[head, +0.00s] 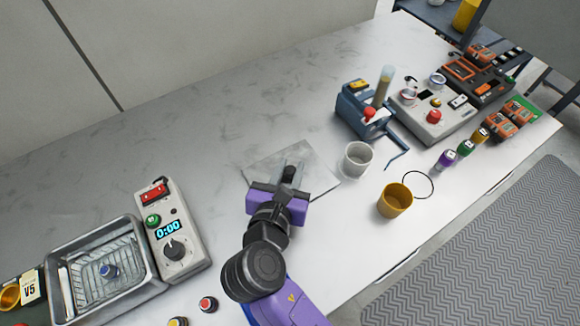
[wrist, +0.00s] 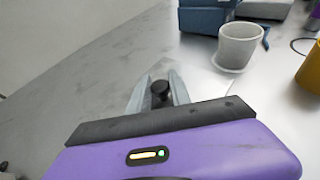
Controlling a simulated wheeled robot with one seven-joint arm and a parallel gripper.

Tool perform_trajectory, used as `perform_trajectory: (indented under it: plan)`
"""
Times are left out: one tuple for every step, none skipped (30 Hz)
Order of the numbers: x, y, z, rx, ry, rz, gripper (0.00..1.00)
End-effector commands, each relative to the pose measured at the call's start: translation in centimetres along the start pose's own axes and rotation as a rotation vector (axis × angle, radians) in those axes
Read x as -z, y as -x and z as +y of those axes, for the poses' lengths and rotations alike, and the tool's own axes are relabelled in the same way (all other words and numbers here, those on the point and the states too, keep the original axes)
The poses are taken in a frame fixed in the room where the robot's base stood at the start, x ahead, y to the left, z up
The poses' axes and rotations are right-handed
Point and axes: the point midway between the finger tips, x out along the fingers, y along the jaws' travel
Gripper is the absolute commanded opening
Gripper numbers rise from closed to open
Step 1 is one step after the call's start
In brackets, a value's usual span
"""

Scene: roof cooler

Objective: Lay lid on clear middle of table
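The lid (head: 313,160) is a thin, square grey plate with a dark knob, lying level at or just above the middle of the white table (head: 205,140). In the wrist view, the lid (wrist: 203,80) shows faintly beyond the fingers. My gripper (head: 291,172) is over the lid, pointing down at it. In the wrist view, the fingers of my gripper (wrist: 160,92) stand on either side of the black knob and appear closed on it. My gripper hides the lid's near part. I cannot tell whether the lid touches the table.
A white cup on a saucer (head: 356,160) stands close to the lid's right corner. A yellow cup (head: 395,201) and a blue device (head: 360,110) are farther right. A grey timer box (head: 172,232) and metal tray (head: 62,284) are at left. Table behind the lid is clear.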

Motion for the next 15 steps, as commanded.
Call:
perform_trajectory:
  plan:
    - [0.01,0.0,-0.01,0.0,0.0,0.001,0.35]
    - [0.01,0.0,-0.01,0.0,0.0,0.001,0.41]
    - [0.01,0.0,-0.01,0.0,0.0,0.001,0.45]
    - [0.0,0.0,-0.01,0.0,0.0,0.001,0.45]
    - [0.0,0.0,-0.01,0.0,0.0,0.001,0.45]
    - [-0.01,0.0,-0.01,0.0,0.0,0.001,0.45]
    - [-0.01,0.0,-0.01,0.0,0.0,0.001,0.45]
    - [-0.01,0.0,-0.01,0.0,0.0,0.0,0.45]
    - [-0.02,0.0,-0.01,0.0,0.0,0.0,0.45]
    - [-0.02,0.0,-0.01,0.0,0.0,0.0,0.45]
    - [-0.03,0.01,0.0,0.0,0.0,0.0,0.45]
    - [-0.08,0.02,0.0,0.0,0.0,0.0,0.45]
    - [-0.17,0.05,0.02,-0.001,-0.001,0.0,0.45]
    - [-0.3,0.1,0.03,-0.001,-0.001,-0.001,0.45]
    - [-0.3,0.44,0.05,-0.002,0.0,0.0,0.45]
